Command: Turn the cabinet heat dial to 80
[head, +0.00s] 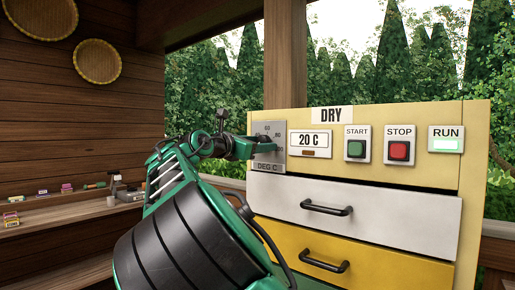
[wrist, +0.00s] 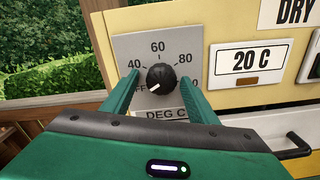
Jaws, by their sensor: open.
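The black heat dial (wrist: 163,76) sits on a grey plate (wrist: 128,47) marked OFF, 40, 60, 80 and a partly covered number, with DEG C below. Its white pointer mark points to the lower left, near OFF. My gripper (wrist: 159,79) is open, with one green finger on each side of the dial. A gap shows between the fingers and the knob in the wrist view. In the head view my gripper (head: 262,147) is at the plate (head: 279,130) and hides the dial. The cabinet display (head: 309,140) reads 20 C.
The yellow cabinet (head: 380,118) is labelled DRY. A green START button (head: 356,149), a red STOP button (head: 399,151) and a lit RUN lamp (head: 447,145) are to the right. Drawer handles (head: 327,208) stick out below. A shelf with small items is at the left.

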